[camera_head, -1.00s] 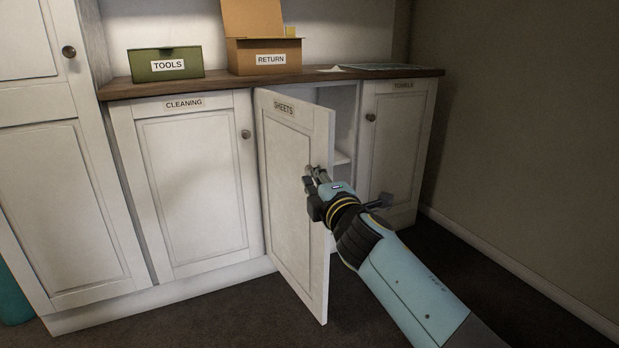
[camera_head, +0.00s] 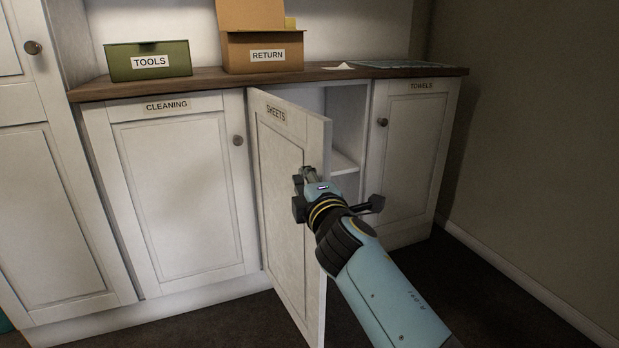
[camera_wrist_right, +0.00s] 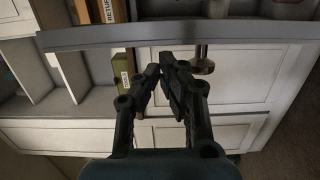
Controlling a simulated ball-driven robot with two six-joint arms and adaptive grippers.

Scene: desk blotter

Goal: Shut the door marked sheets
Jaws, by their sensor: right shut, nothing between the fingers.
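The door marked SHEETS (camera_head: 275,200) is a white panel door, hinged at its left and standing open into the room. Its label (camera_head: 276,114) is near the top. My right gripper (camera_head: 306,172) is shut and empty, in front of the door's outer face near its free edge. I cannot tell whether it touches the door. In the right wrist view, the shut fingers (camera_wrist_right: 160,78) point towards the door's edge (camera_wrist_right: 170,36), with a round knob (camera_wrist_right: 203,64) beside them. My left gripper is not in view.
The shut CLEANING door (camera_head: 180,200) is to the left and the shut TOWELS door (camera_head: 413,150) to the right. A green TOOLS box (camera_head: 150,60) and a cardboard RETURN box (camera_head: 262,52) stand on the wooden counter (camera_head: 205,80). Dark floor lies in front.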

